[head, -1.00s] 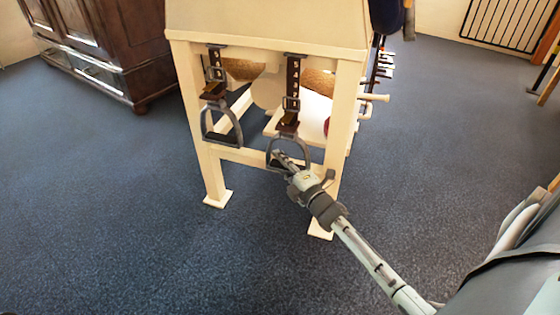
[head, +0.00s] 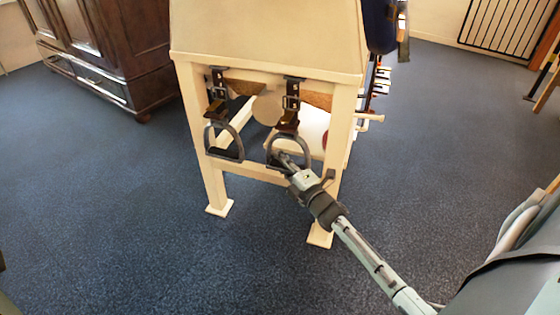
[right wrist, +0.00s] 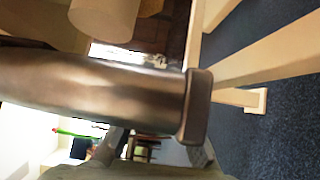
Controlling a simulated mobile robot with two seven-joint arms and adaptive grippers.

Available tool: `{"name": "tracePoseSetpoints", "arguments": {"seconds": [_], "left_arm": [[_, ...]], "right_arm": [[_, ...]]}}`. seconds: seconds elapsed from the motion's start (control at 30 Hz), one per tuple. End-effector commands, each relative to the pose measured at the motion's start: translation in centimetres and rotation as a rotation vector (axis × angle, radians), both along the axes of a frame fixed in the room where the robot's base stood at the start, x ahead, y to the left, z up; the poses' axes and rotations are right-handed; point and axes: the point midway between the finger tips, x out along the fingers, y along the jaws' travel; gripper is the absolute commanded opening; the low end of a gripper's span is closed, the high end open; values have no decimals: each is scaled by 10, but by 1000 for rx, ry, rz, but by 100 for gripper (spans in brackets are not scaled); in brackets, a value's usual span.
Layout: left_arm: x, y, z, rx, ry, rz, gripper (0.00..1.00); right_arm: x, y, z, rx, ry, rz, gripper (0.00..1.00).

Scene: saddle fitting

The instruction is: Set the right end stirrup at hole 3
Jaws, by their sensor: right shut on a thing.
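Two dark stirrups hang on buckled straps from the end of a cream wooden stand (head: 195,140). The right stirrup (head: 306,151) hangs below its strap (head: 291,98), and my right gripper (head: 284,160) is shut on its lower part. The strap's holes are too small to count here. The left stirrup (head: 238,142) hangs free on its own strap (head: 218,82). In the right wrist view a thick, shiny metal bar of the stirrup (right wrist: 110,88) fills the middle and hides much behind it. My left gripper is not in view.
Pegs (head: 370,117) stick out on the stand's right side. A dark wooden cabinet (head: 115,55) stands at the back left. The blue floor around is clear.

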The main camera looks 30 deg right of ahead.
Motion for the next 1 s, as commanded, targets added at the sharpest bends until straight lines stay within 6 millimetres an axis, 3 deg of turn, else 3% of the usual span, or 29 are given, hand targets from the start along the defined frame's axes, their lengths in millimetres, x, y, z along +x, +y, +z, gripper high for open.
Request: {"name": "tracePoseSetpoints", "arguments": {"seconds": [0.2,0.23,0.4,0.77,1.0], "left_arm": [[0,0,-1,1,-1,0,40],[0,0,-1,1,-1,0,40],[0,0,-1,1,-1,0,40],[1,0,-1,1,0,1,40],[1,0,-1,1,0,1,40]], "right_arm": [[0,0,-1,0,-1,1,0],[0,0,-1,0,-1,1,21],[0,0,-1,0,-1,1,40],[-6,0,-2,0,1,0,40],[-51,0,-3,0,3,0,40]]}}
